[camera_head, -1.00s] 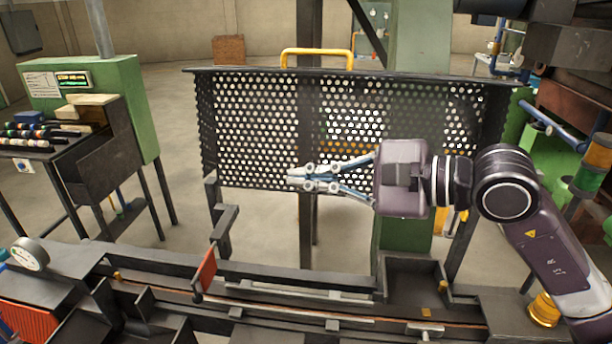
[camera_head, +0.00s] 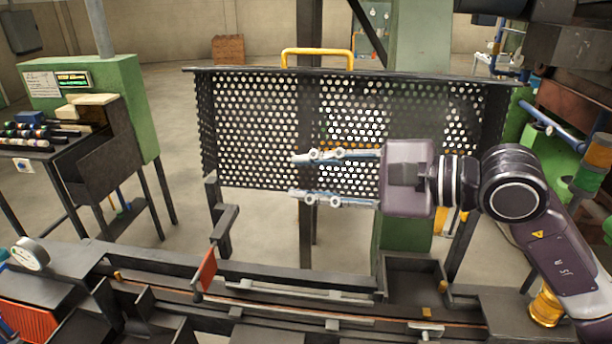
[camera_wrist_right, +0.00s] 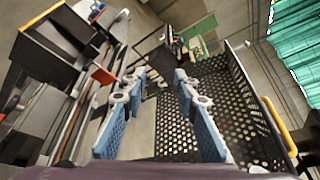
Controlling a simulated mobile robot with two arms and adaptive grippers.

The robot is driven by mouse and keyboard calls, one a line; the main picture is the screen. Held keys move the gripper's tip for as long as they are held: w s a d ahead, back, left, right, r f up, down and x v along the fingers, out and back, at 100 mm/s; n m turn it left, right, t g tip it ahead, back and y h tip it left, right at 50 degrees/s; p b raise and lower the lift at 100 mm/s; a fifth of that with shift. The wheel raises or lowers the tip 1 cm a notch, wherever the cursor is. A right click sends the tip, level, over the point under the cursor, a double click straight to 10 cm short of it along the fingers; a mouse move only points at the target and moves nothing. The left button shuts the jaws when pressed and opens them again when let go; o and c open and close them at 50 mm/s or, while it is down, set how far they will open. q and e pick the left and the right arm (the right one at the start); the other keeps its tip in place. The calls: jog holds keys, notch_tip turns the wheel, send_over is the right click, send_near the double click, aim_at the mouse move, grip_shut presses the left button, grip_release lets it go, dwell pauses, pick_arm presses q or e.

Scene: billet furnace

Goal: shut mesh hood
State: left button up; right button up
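The mesh hood (camera_head: 262,130) is a dark perforated panel standing raised behind the machine bed, with a yellow handle (camera_head: 317,52) on its top edge. In the right wrist view the mesh (camera_wrist_right: 235,112) is on the right, with the yellow handle (camera_wrist_right: 279,130) at its edge. My right gripper (camera_head: 292,176) is open and empty, its fingers pointing left in front of the lower mesh and well below the handle. The right wrist view shows the two fingers (camera_wrist_right: 155,85) spread with nothing between them. My left gripper is not in view.
The machine bed (camera_head: 270,272) with rails and a red flag-like plate (camera_head: 206,269) runs along the front. A green cabinet (camera_head: 125,105) and a dark rack stand at left. A green column (camera_head: 420,50) rises behind the hood. Pipes and machinery crowd the right side.

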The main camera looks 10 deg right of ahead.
jog(key=v, duration=1.1)
jog(key=shift+d, duration=0.2)
jog(key=shift+s, duration=0.1)
